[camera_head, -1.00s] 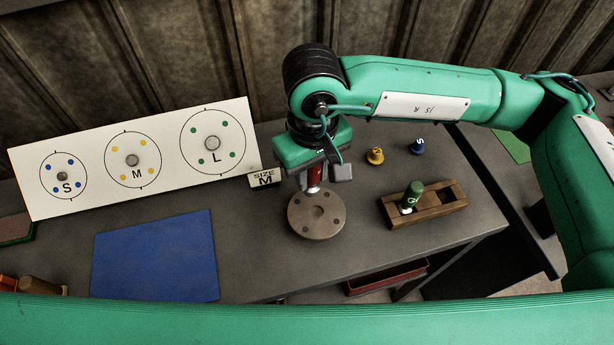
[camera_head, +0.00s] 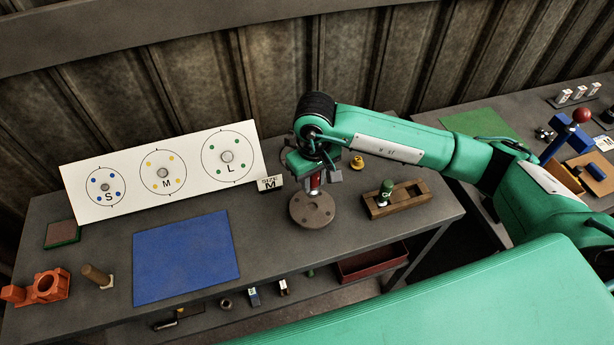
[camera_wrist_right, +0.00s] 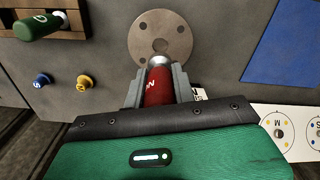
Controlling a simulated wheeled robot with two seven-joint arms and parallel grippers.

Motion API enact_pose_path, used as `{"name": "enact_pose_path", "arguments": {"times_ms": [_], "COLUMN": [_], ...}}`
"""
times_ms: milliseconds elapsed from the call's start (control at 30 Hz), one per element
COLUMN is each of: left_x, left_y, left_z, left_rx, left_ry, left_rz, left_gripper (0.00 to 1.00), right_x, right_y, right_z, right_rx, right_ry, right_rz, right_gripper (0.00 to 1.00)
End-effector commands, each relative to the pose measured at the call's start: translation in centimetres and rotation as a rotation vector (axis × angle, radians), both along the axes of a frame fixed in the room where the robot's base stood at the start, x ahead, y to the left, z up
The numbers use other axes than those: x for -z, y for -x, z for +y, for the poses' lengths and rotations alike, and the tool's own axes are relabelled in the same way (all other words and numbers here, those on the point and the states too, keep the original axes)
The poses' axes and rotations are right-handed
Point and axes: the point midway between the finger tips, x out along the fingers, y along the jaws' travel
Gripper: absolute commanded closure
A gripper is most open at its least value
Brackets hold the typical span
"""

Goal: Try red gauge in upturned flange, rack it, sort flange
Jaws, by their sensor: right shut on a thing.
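The flange (camera_head: 312,212), a grey-brown disc with several holes, lies flat on the bench. My right gripper (camera_head: 317,180) points down over it, shut on the red gauge (camera_head: 314,183). In the right wrist view, the fingers (camera_wrist_right: 158,86) clasp the red gauge (camera_wrist_right: 158,88), whose silver end meets the middle of the flange (camera_wrist_right: 178,42) in the picture. I cannot tell how deep it sits. The wooden rack (camera_head: 420,198) to the right holds a green gauge (camera_head: 386,189) and has an empty slot. My left gripper is not in view.
A white board (camera_head: 133,186) marked S, M, L leans at the back, with a SIZE M sign (camera_head: 269,184) beside it. A blue mat (camera_head: 187,257) lies left of the flange. Yellow (camera_wrist_right: 84,82) and blue (camera_wrist_right: 42,80) plugs stand near the rack. Orange fixture (camera_head: 44,287) at far left.

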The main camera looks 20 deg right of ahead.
Motion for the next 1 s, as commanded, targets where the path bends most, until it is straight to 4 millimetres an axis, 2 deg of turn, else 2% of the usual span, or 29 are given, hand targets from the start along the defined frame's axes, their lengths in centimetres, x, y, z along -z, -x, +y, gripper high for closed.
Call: {"name": "enact_pose_path", "arguments": {"times_ms": [600,1000], "left_x": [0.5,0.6], "left_y": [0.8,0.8], "left_z": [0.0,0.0], "left_rx": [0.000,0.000], "left_ry": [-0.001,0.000], "left_rz": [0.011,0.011], "left_gripper": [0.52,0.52], "right_x": [4.7,5.5], "right_y": [0.0,0.0], "right_z": [0.1,0.1], "right_rx": [0.001,-0.001], "right_ry": [-0.001,0.000], "right_rz": [0.001,-0.001], "right_gripper": [1.00,1.00]}}
